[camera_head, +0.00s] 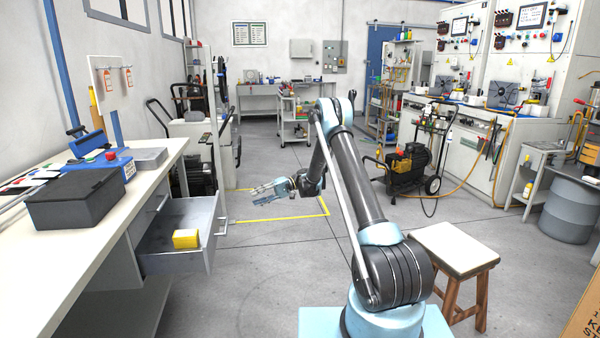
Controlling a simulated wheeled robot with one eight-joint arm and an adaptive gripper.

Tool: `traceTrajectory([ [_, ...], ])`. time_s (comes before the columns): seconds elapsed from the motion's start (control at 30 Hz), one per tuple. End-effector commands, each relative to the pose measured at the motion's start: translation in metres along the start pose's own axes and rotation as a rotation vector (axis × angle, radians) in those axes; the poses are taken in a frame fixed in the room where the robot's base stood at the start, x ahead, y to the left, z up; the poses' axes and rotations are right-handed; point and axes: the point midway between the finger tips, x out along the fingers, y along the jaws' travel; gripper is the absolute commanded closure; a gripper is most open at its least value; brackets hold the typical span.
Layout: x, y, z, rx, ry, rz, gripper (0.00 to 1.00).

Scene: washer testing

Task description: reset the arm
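My arm rises from its base at the bottom right of centre and bends at a high elbow. My gripper (266,191) hangs past the elbow, above the open floor near the yellow floor line. Its two fingers are spread apart, pointing left, with nothing between them. It is to the right of the open drawer and apart from it.
An open drawer (160,262) under the left workbench (40,285) holds a yellow block (186,238). A dark box (77,197) sits on the bench. A wooden stool (455,250) stands close right of my arm. A pressure-washer cart (410,160) is behind. The middle floor is clear.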

Motion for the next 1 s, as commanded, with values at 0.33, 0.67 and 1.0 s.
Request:
traceTrajectory([
  [0.33, -0.033, -0.067, 0.034, 0.039, 0.075, 0.153, 0.67],
  [0.67, -0.061, -0.115, 0.083, 0.072, 0.143, 0.301, 0.67],
  [1.0, -0.086, -0.15, 0.149, 0.103, 0.212, 0.454, 0.67],
])
